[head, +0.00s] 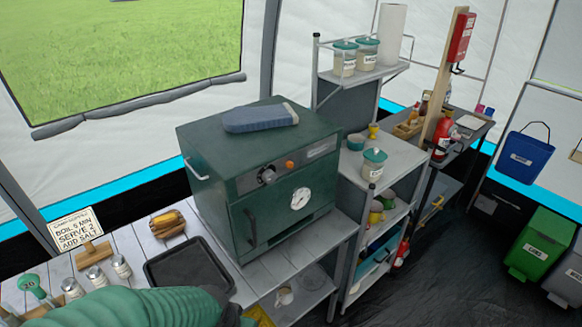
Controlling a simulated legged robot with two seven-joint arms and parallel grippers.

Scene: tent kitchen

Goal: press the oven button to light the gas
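The oven (222,163) is a dark green box on the counter in the middle of the head view. Its front has a small orange button (290,164) at the upper right of a dark knob (267,176). A round white dial (300,198) sits on the door, with a dark handle at the door's left. The door looks shut. A green ribbed arm part of mine crosses the bottom left, below and apart from the oven. No gripper fingers show, and my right arm is out of view.
A black tray (188,273), a bread-like item (168,223), shakers and a sign (81,233) are on the counter at left. Shelves with jars (374,165) stand right of the oven.

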